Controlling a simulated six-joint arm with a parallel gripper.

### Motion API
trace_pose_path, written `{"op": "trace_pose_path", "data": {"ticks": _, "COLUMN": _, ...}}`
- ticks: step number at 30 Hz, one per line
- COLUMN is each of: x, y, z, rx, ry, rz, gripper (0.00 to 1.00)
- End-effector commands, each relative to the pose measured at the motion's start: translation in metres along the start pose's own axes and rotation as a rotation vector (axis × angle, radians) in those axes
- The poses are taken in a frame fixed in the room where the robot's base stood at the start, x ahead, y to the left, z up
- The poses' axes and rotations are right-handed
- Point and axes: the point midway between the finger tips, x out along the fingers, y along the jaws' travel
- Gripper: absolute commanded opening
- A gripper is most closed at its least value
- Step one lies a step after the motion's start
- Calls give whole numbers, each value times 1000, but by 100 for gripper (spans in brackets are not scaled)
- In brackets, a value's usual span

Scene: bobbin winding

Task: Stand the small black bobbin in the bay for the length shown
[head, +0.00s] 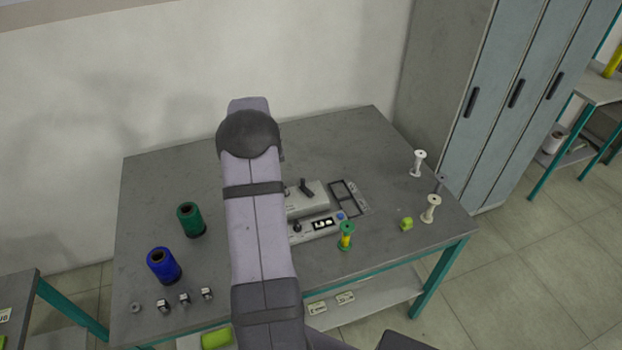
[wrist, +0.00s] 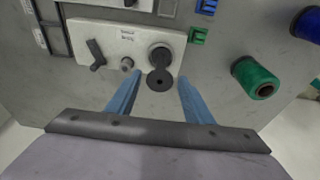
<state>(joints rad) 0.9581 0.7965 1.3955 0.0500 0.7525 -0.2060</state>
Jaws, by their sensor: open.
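The small black bobbin (wrist: 160,82) is in the wrist view, with its near flange and centre hole facing the camera. It appears to stand on the round seat of the pale winder (wrist: 90,47). My gripper (wrist: 159,77) is open, its two blue fingers on either side of the bobbin, with gaps visible. In the head view my arm hides the gripper and bobbin. The winder (head: 307,198) shows partly there, beside a dark-framed rack of bays (head: 363,209).
Green (head: 190,220) and blue (head: 163,266) thread spools stand left of my arm. A green-and-yellow bobbin (head: 346,236), a lime piece (head: 406,223) and white bobbins (head: 418,163) (head: 431,208) are to the right. Small metal pieces (head: 184,299) lie at the front left.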

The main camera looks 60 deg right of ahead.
Motion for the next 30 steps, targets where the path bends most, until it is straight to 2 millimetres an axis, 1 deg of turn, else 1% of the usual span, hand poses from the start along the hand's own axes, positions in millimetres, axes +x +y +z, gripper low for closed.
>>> {"op": "trace_pose_path", "data": {"ticks": 3, "x": 0, "y": 0, "z": 0, "rx": 0, "ry": 0, "rz": 0, "gripper": 47}}
{"op": "trace_pose_path", "data": {"ticks": 5, "x": 0, "y": 0, "z": 0, "rx": 0, "ry": 0, "rz": 0, "gripper": 33}}
{"op": "trace_pose_path", "data": {"ticks": 6, "x": 0, "y": 0, "z": 0, "rx": 0, "ry": 0, "rz": 0, "gripper": 23}}
{"op": "trace_pose_path", "data": {"ticks": 7, "x": 0, "y": 0, "z": 0, "rx": 0, "ry": 0, "rz": 0, "gripper": 21}}
{"op": "trace_pose_path", "data": {"ticks": 10, "x": 0, "y": 0, "z": 0, "rx": 0, "ry": 0, "rz": 0, "gripper": 21}}
{"op": "trace_pose_path", "data": {"ticks": 11, "x": 0, "y": 0, "z": 0, "rx": 0, "ry": 0, "rz": 0, "gripper": 19}}
{"op": "trace_pose_path", "data": {"ticks": 17, "x": -4, "y": 0, "z": -1, "rx": 0, "ry": 0, "rz": 0, "gripper": 19}}
{"op": "trace_pose_path", "data": {"ticks": 30, "x": -27, "y": 0, "z": -5, "rx": 0, "ry": 0, "rz": 0, "gripper": 19}}
